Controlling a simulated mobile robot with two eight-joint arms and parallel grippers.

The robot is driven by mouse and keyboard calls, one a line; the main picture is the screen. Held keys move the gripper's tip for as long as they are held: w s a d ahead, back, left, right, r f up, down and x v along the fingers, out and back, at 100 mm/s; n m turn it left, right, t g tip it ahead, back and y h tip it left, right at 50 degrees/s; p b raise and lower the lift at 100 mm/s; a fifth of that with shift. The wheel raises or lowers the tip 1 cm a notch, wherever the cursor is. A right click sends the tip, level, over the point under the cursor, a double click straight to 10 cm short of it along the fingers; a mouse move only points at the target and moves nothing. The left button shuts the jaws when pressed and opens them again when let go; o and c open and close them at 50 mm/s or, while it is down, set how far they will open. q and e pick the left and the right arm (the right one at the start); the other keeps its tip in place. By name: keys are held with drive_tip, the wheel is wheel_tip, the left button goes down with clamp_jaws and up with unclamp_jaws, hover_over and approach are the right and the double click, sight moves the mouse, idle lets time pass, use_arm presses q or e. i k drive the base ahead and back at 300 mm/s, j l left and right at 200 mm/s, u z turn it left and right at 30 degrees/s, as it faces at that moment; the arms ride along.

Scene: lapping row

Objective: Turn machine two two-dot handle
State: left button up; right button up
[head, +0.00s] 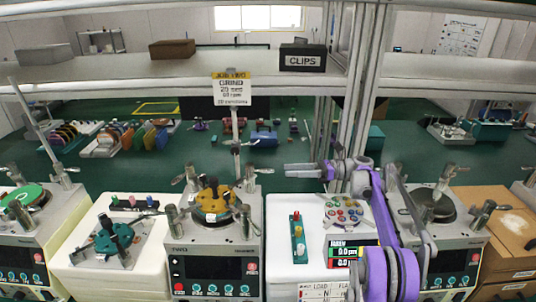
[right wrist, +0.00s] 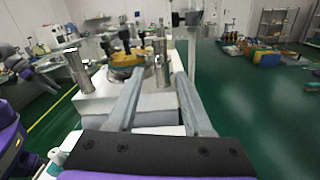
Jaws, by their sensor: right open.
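Machine two (head: 215,262), a grey box marked TWO with a dark display and a row of buttons, stands in the middle of the head view. On its top is a yellow plate (head: 213,205) with a dark-and-yellow piece on it, ringed by metal posts and lever handles (head: 245,174). Dot marks on the handles are too small to tell. My right gripper (head: 293,170) is open and empty, to the right of machine two's top and apart from it. In the right wrist view its two grey fingers (right wrist: 158,82) point toward the yellow plate (right wrist: 127,60). My left gripper is out of view.
A white table (head: 283,272) with a teal peg strip (head: 298,238) and a tray of coloured pieces (head: 343,212) stands right of machine two. A white stand with a teal fixture (head: 115,236) is on its left. A shelf (head: 220,66) and upright posts run behind.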

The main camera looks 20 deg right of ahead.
sight(243, 213)
drive_tip(key=k+j, duration=0.7)
drive_tip(key=k, duration=0.2)
